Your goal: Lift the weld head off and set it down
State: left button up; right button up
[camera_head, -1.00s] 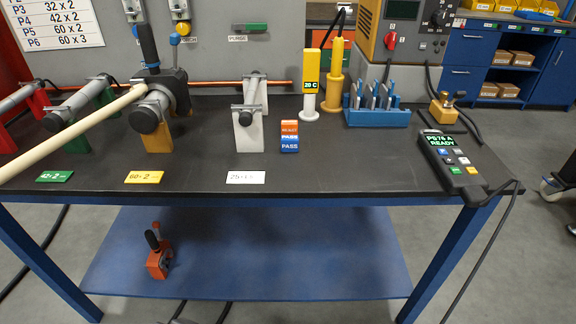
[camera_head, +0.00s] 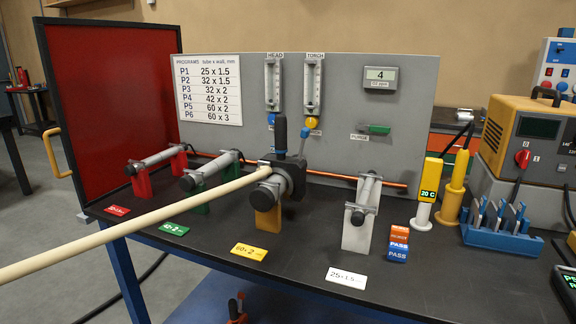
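The weld head (camera_head: 291,178) is a dark, bulky clamp with an upright black handle with a blue lower part. Neither of my grippers shows in the head view.
Red (camera_head: 139,184), green (camera_head: 192,204) and white (camera_head: 356,232) stands hold tubes beside it. Pass blocks (camera_head: 398,244), yellow tools (camera_head: 453,193) and a blue rack (camera_head: 503,234) stand to the right. A red screen (camera_head: 111,100) closes the left. The black front tabletop (camera_head: 420,288) is mostly clear.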

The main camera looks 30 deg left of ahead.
aim_at(295, 173)
jog(key=u, duration=2.15)
jog(key=i, duration=1.2)
jog(key=z, duration=1.15)
